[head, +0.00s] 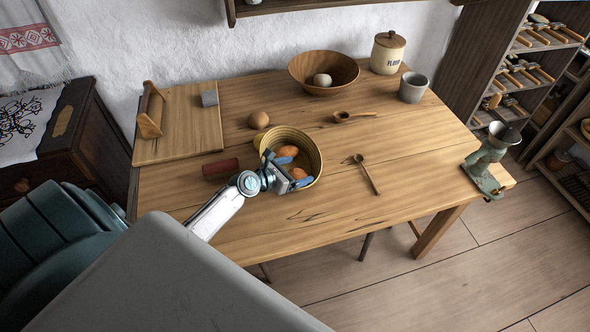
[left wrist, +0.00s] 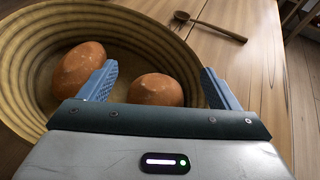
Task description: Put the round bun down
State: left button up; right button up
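A round woven basket (head: 313,150) stands on the table, holding two orange-brown buns. In the head view, one bun (head: 288,151) lies toward the back and the other (head: 298,173) lies by my left gripper (head: 289,170). In the left wrist view, the longer bun (left wrist: 77,69) is left of the fingers, and the rounder bun (left wrist: 156,90) lies between and beyond the fingertips, with gaps on both sides. My left gripper is open and empty at the basket's near side. Another round brown bun-like thing (head: 258,120) sits on the table behind the basket. My right gripper is not in view.
A red-brown cylinder (head: 220,168) lies left of the basket, near a wooden board (head: 180,140). A wooden bowl (head: 300,72) with a pale ball, a flour jar (head: 388,52) and a grey cup (head: 413,87) stand behind. Wooden spoons (head: 367,175) lie right; the front-right tabletop is clear.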

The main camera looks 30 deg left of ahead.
pick_arm(q)
jog(key=shift+s+a+f, duration=0.1)
jog(key=shift+s+f, duration=0.1)
jog(key=shift+f, duration=0.1)
jog(key=shift+r+p, duration=0.3)
jog(key=shift+r, duration=0.05)
jog(key=v, duration=1.2)
jog(key=shift+w+r+p, duration=0.25)
jog(key=shift+r+p, duration=0.1)
jog(key=shift+r, duration=0.05)
